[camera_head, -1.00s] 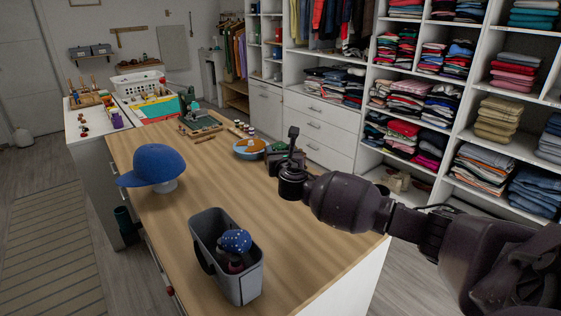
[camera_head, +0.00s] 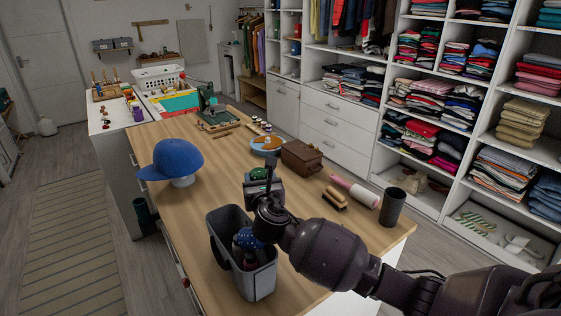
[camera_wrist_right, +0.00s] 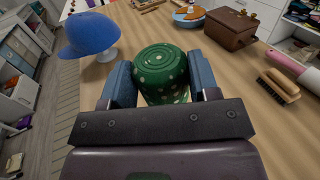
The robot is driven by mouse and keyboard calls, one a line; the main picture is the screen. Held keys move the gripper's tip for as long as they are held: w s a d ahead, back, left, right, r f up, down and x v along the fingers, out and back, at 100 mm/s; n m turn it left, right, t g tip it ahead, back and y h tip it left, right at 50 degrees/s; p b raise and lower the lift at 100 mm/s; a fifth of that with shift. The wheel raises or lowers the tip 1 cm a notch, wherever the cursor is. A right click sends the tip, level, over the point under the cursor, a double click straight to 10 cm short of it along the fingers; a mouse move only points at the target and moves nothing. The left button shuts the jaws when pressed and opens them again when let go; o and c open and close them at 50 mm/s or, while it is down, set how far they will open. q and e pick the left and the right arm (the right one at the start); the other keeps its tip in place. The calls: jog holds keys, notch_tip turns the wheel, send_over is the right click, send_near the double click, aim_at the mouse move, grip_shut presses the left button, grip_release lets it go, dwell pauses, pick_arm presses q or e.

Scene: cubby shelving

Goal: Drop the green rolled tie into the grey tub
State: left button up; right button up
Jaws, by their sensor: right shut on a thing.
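The green rolled tie (camera_wrist_right: 160,75), with pale dots, is held between the two fingers of my right gripper (camera_wrist_right: 163,82) in the right wrist view. In the head view the right gripper (camera_head: 262,186) hangs over the table just behind the grey tub, and only a bit of the green tie (camera_head: 258,173) shows there. The grey tub (camera_head: 262,280) stands near the table's front edge. A blue dotted rolled item (camera_head: 247,238) and other dark things are inside it. My left gripper is not in view.
A blue cap (camera_head: 172,158) on a stand is left of the tub. A brown box (camera_head: 301,157), a brush (camera_head: 334,198), a lint roller (camera_head: 355,190) and a dark cup (camera_head: 393,207) stand to the right. A blue-rimmed bowl (camera_head: 267,144) is farther back.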

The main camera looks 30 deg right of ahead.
jog(key=s+a+r+m+h+p, duration=0.1)
jog(key=s+a+r, duration=0.3)
jog(key=s+a, duration=0.3)
jog(key=shift+a+p, duration=0.35)
jog(key=shift+a, duration=0.25)
jog(key=shift+g+h, duration=0.3)
jog(key=shift+s+f, duration=0.15)
jog(key=shift+f, duration=2.05)
jog(key=shift+f+b, duration=0.85)
jog(key=shift+b, duration=0.2)
jog(key=o, duration=1)
jog(key=shift+s, duration=0.1)
jog(key=v, duration=1)
jog(key=shift+s+b, duration=0.3)
jog(key=shift+b, duration=0.1)
